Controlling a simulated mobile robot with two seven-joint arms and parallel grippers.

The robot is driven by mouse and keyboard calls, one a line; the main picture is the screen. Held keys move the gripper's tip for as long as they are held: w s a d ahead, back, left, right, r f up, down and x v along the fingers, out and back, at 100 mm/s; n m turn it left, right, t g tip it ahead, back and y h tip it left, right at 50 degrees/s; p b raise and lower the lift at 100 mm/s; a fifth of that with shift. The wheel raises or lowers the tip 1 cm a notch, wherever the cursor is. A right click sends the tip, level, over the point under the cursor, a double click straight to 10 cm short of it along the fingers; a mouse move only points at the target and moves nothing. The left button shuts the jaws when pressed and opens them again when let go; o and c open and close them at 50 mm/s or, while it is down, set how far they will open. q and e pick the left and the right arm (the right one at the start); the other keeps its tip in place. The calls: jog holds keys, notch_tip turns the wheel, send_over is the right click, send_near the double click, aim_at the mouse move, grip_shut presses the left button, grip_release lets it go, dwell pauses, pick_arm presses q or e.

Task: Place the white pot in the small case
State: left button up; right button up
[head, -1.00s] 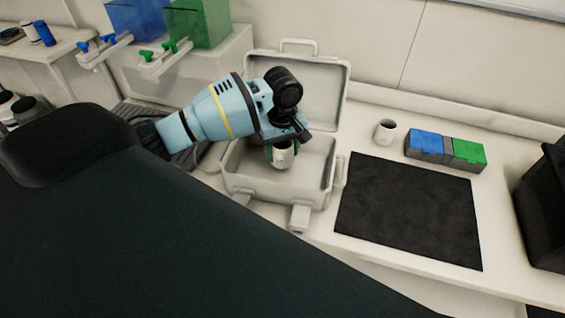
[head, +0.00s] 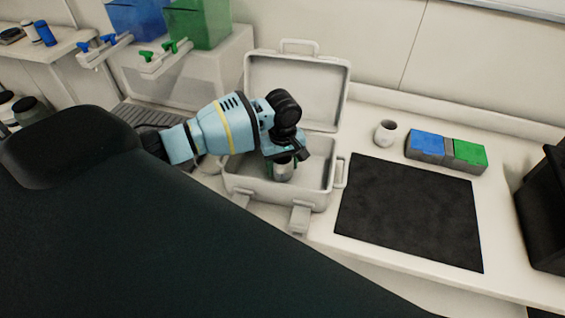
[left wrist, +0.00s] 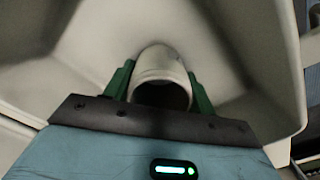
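The white pot (head: 284,172) is inside the open small case (head: 318,203), low down in it; in the left wrist view the pot (left wrist: 160,66) shows its open rim towards the camera. My left gripper (head: 281,163) reaches down into the case from the left. In the left wrist view its green fingers (left wrist: 160,88) stand on either side of the pot, close against it. Whether the pot touches the case floor is hard to tell. The case lid (head: 297,88) stands up at the back. My right gripper does not show.
Another white cup (head: 385,133) stands on the bench right of the case. A block with blue and green tops (head: 445,150) is beside it. A dark mat (head: 410,210) lies flat and empty in front. A black box (head: 545,215) stands at the right edge.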

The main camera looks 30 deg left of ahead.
pick_arm(q)
jog(key=o, duration=0.4)
notch_tip(320, 180, up, 12)
jog(key=shift+r, duration=0.25)
dwell(0.3)
